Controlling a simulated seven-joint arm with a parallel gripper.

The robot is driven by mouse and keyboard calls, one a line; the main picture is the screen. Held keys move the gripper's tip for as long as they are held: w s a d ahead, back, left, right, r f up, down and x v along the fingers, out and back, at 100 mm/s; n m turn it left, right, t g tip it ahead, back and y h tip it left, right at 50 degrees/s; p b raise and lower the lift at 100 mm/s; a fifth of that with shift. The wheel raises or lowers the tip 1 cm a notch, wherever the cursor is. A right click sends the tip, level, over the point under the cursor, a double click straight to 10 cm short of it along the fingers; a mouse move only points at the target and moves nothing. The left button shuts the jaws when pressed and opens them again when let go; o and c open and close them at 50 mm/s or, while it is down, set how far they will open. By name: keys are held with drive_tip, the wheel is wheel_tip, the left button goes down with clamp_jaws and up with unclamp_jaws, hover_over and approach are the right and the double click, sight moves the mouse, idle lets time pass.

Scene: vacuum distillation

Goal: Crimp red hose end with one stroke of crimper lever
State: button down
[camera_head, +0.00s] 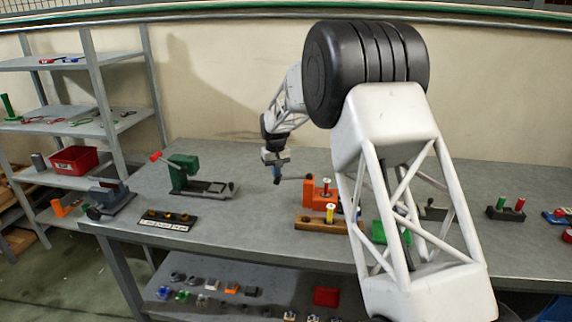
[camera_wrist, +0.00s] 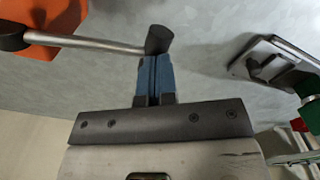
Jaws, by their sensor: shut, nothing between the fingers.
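The orange crimper (camera_head: 310,192) stands on the bench in the middle of the head view. Its grey lever (camera_head: 291,179) sticks out to the left. In the wrist view a corner of the orange body (camera_wrist: 35,40) is at top left, and the lever (camera_wrist: 95,43) runs right to a dark end knob (camera_wrist: 159,39). My gripper (camera_head: 277,173) has its blue fingers shut and empty. The fingertips (camera_wrist: 154,62) lie at the knob in the wrist view; I cannot tell whether they touch.
A green lever press (camera_head: 186,172) with a metal base stands to the left. My arm hides part of the bench at right. The bench between press and crimper is clear.

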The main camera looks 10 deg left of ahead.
drive_tip(key=shift+f, duration=1.2)
drive_tip(key=shift+d+f, duration=0.1)
drive_tip(key=shift+f, duration=0.15)
idle(0.5)
wheel_tip(320, 180, up, 14)
idle(1.7)
drive_tip(key=shift+r, duration=0.1)
idle(0.4)
